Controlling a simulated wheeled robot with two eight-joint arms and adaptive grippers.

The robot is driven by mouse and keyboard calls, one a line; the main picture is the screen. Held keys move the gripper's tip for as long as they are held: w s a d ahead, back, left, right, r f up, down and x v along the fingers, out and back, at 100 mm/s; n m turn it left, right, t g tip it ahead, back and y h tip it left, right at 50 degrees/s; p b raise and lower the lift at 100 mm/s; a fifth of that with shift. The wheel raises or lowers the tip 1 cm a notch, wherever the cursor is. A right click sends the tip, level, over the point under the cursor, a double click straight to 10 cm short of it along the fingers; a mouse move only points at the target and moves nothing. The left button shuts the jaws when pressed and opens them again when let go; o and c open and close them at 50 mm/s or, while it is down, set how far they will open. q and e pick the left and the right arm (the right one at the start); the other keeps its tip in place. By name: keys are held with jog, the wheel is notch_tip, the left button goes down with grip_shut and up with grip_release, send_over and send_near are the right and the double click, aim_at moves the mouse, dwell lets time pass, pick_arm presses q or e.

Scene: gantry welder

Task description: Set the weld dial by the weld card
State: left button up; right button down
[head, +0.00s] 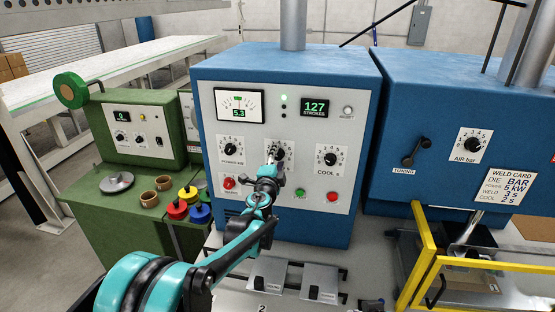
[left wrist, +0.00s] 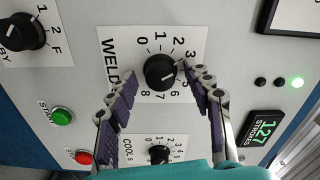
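The weld dial (left wrist: 160,71) is a black knob on a white plate with numbers, in the middle of the left wrist view. My left gripper (left wrist: 158,80) is open, with one finger on each side of the dial and a gap to the knob. The knob's white mark seems to face the right side of the scale; I cannot read its exact number. In the head view my left gripper (head: 271,160) covers part of the dial. The weld card (head: 507,187) at the right reads die BAR, power 5 kW, weld 3 s, cool 2 s. My right gripper is not in view.
The power dial (head: 230,149) and cool dial (head: 329,157) flank the weld dial. Below are a red button (head: 229,183), a green button (head: 300,193) and another red button (head: 332,197). A yellow guard frame (head: 424,262) stands at the lower right.

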pick_arm(q)
jog(key=s+a, duration=0.2)
jog(key=s, duration=1)
jog(key=shift+a, duration=0.15)
jog(key=shift+w, duration=0.1)
